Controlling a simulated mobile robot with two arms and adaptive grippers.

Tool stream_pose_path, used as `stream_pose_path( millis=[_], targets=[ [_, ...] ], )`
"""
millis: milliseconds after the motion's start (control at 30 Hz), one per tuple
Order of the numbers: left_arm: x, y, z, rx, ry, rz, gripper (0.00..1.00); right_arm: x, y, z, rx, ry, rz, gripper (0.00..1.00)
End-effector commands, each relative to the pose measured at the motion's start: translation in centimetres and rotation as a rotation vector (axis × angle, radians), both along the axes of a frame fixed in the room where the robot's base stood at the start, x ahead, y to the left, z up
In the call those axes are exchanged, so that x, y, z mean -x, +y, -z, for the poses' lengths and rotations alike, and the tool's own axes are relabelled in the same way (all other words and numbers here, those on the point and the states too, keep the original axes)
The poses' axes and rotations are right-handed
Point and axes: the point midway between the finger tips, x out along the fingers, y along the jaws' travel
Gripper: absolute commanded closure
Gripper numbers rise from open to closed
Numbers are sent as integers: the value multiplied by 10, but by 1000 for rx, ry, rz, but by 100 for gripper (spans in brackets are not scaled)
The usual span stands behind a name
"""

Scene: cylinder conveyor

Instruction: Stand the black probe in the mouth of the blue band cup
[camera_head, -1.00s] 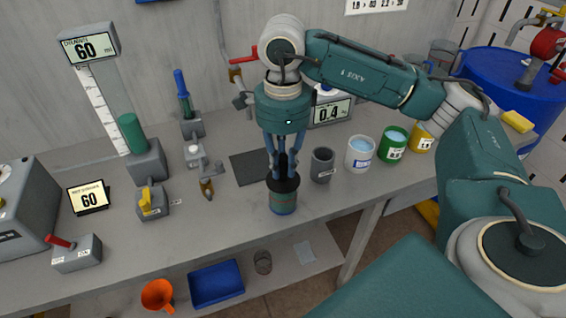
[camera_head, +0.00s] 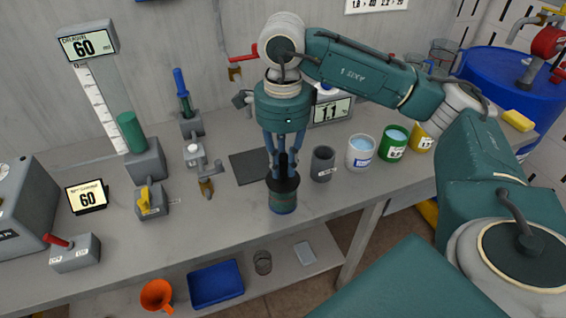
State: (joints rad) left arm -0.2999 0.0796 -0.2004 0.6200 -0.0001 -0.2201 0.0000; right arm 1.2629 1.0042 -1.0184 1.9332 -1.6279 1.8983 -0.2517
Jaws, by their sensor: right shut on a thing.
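My right gripper (camera_head: 284,160) is shut on the black probe (camera_head: 284,181), pointing down over the bench. The probe's wide black collar sits at the top of a teal cup with a bluish band low on its side (camera_head: 284,201), which looks like the blue band cup. The collar hides the cup's mouth, and I cannot tell how deep the probe reaches or whether it rests on the rim. My left gripper is not in view.
A dark grey cup (camera_head: 322,164), a white cup with blue liquid (camera_head: 361,154) and a green cup (camera_head: 392,144) stand to the right. A dark mat (camera_head: 248,167) lies behind left. A display (camera_head: 331,111) reads 1.1. Valves stand left.

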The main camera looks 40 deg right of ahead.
Motion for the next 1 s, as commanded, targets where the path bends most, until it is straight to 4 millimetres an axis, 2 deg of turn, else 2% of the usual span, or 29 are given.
stream_pose_path(
  millis=[233, 267, 367, 633, 767, 867, 1000],
  targets=[
    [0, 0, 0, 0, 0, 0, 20, 0, 0, 0, 0, 0, 0, 100],
    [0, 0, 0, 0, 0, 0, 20, 0, 0, 0, 0, 0, 0, 81],
    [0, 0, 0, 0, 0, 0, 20, 0, 0, 0, 0, 0, 0, 61],
    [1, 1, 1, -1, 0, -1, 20, 0, 0, 0, 0, 0, 0, 61],
    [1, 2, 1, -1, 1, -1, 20, -1, 1, -6, -1, -2, 0, 61],
    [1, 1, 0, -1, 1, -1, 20, -1, 1, -20, -1, -4, 0, 61],
    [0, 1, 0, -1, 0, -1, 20, -2, 0, -52, 0, -7, 0, 61]
  ],
)
